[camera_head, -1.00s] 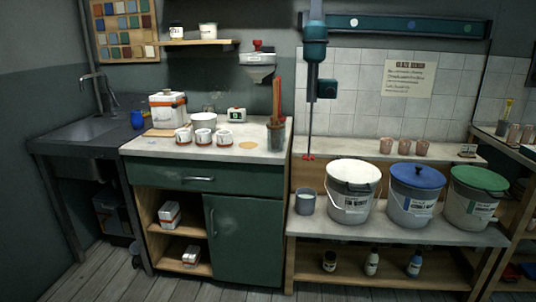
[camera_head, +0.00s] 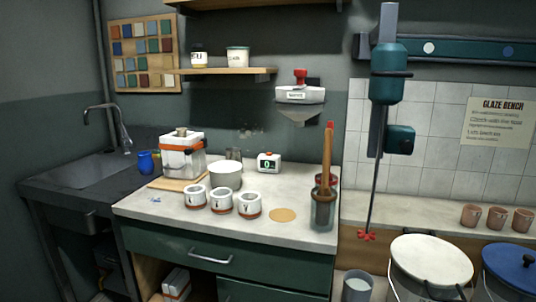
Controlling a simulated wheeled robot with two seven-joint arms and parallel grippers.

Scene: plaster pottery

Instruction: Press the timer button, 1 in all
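The timer (camera_head: 268,163) is a small white box with a dark display and a red button on top. It stands near the back of the pale countertop, behind and right of a white bowl. Its display seems to show a 0, but it is too small to read surely. Neither of my grippers shows in the head view.
On the counter (camera_head: 170,212) are three small labelled jars (camera_head: 221,201), a white bowl (camera_head: 225,176), a white and orange container (camera_head: 183,157) and a jar of tools (camera_head: 323,206). A dispenser (camera_head: 299,98) hangs above. A mixer (camera_head: 388,75) hangs at right.

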